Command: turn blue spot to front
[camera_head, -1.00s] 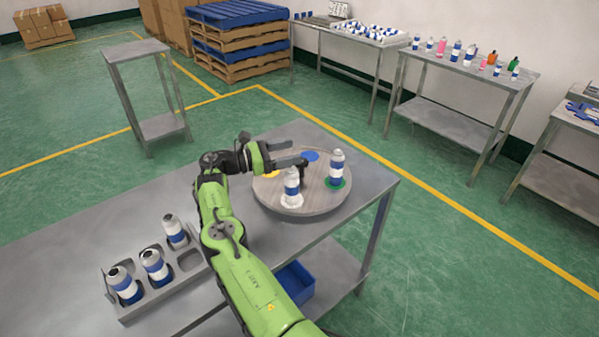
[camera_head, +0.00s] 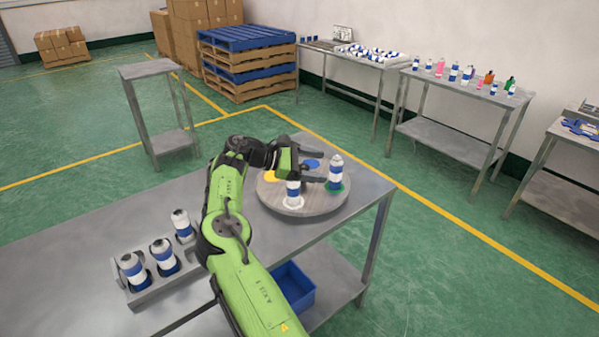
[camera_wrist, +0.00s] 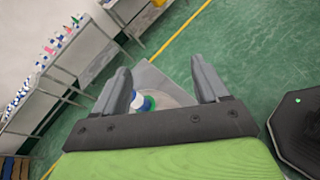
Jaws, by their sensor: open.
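The round grey turntable (camera_head: 268,201) sits on the near table. Its blue spot (camera_head: 312,163) is at the back, partly covered by my gripper. The yellow spot (camera_head: 269,176) is at the left and the green spot (camera_head: 344,188) at the right. The white spot (camera_head: 298,206) is at the front. One blue-and-white can (camera_head: 335,172) stands upright on the green spot, another (camera_head: 293,193) on the white spot. My gripper (camera_head: 323,167) is open over the turntable, pointing right. In the wrist view its spread fingers (camera_wrist: 160,67) show a can (camera_wrist: 139,103) beyond them.
A grey holder (camera_head: 150,294) with several cans stands at the table's left. A blue bin (camera_head: 294,287) is on the lower shelf. Side tables with bottles (camera_head: 455,138) stand along the wall. A small empty stand (camera_head: 148,69) is at the back left.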

